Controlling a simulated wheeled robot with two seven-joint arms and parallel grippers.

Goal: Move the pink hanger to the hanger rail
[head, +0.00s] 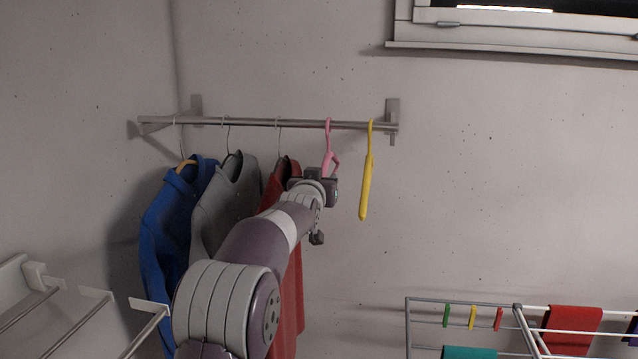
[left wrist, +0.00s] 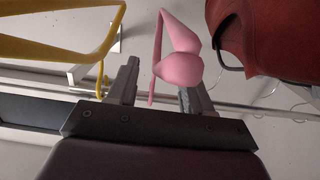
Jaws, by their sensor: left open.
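The pink hanger (head: 328,134) hangs by its hook on the hanger rail (head: 250,122), between the red garment and the yellow hanger. My left gripper (head: 326,184) is just below the rail at the pink hanger's lower part, which it partly hides. In the left wrist view the jaws (left wrist: 158,90) are open, and the pink hanger (left wrist: 178,70) shows between and beyond the two fingers. I cannot tell whether a finger touches it. The rail also crosses the left wrist view (left wrist: 235,108). My right gripper is not in view.
A yellow hanger (head: 367,185) hangs just right of the pink one. Red (head: 291,260), grey (head: 222,205) and blue (head: 165,230) garments hang to the left, close to my arm. A drying rack (head: 408,320) stands lower right. The wall right of the rail is clear.

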